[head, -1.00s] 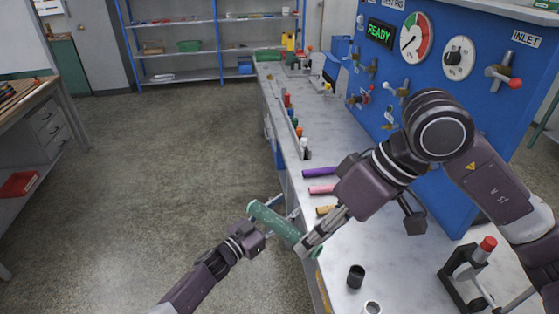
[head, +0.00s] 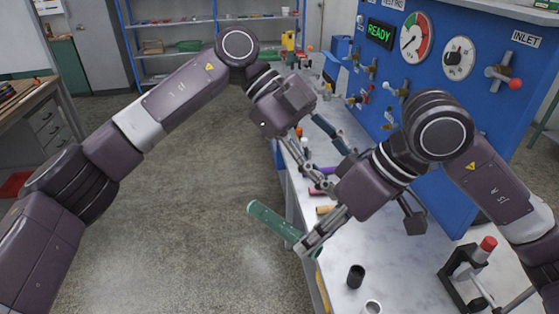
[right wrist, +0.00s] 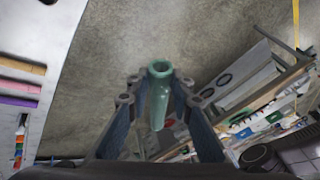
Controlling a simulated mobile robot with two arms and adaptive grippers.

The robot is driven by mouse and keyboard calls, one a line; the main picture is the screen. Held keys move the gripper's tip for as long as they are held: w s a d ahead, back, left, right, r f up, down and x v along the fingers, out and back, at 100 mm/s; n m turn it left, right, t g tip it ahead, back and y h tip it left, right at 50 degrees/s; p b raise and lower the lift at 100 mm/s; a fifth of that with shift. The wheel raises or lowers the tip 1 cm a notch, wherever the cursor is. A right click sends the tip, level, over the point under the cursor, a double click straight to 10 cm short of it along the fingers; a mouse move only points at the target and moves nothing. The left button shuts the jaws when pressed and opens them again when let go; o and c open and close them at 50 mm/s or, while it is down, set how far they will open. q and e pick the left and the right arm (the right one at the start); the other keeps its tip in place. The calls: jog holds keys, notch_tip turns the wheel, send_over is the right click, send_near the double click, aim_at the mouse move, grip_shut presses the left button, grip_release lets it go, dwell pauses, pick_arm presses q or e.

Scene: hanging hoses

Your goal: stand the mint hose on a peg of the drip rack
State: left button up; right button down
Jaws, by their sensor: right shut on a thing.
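The mint hose (head: 270,220) is a green tube, tilted, sticking out over the table's near left edge above the floor. My right gripper (head: 304,248) is shut on its lower right end. I cannot make out a drip rack with pegs for certain in either view.
Purple (head: 325,170), pink (head: 317,190) and tan (head: 325,209) hoses lie on the grey table (head: 335,262). A black cup (head: 356,276), a pale cup (head: 372,307) and a red-topped stand (head: 487,246) are at the near right. A blue gauge panel (head: 435,85) rises behind.

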aim_at(283, 228)
jog(key=shift+s, duration=0.1)
pick_arm(q)
jog(key=s+a+r+n+t+y, duration=0.1)
jog(key=a+r+t+y, duration=0.25)
jog(key=a+y, duration=0.5)
jog(key=shift+h, duration=0.55)
jog(key=f, duration=0.4)
jog(key=s+f, duration=0.1)
jog(key=f, duration=0.7)
jog(key=shift+s+a+f, duration=0.25)
grip_shut()
jog(key=shift+d+r, duration=0.1)
jog(key=shift+d, duration=0.05)
pick_arm(e)
jog(key=c, duration=1.6)
grip_release()
jog(key=shift+a, duration=0.1)
